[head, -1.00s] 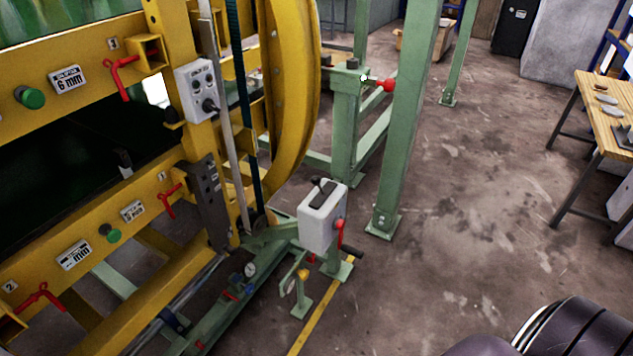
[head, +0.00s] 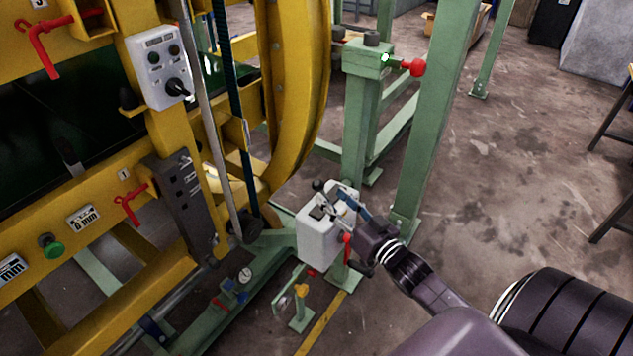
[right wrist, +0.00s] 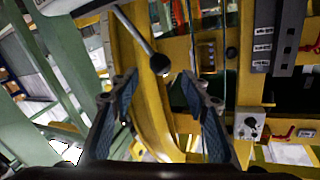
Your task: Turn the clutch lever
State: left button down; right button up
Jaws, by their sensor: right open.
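A white box (head: 316,238) on a green post stands right of the yellow ring machine in the head view. A lever with a dark ball knob (head: 318,186) rises from its top. In the right wrist view the lever is a grey rod ending in a black ball (right wrist: 160,63), just ahead of the fingertips, near the middle of the gap. My right gripper (head: 338,206) is open over the box; it also shows in the right wrist view (right wrist: 158,84). Its fingers partly hide the box top. A red lever (head: 347,247) is on the box's side. My left gripper is not in view.
The yellow machine frame (head: 290,110) with a grey-white control box (head: 158,68) stands at left. A green post (head: 435,120) and a red knob (head: 413,67) are behind the white box. Open floor lies to the right.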

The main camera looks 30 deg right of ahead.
aim_at(322, 188)
jog(key=shift+w+a, duration=0.15)
jog(key=shift+w, duration=3.4)
jog(key=shift+c, duration=0.4)
grip_shut()
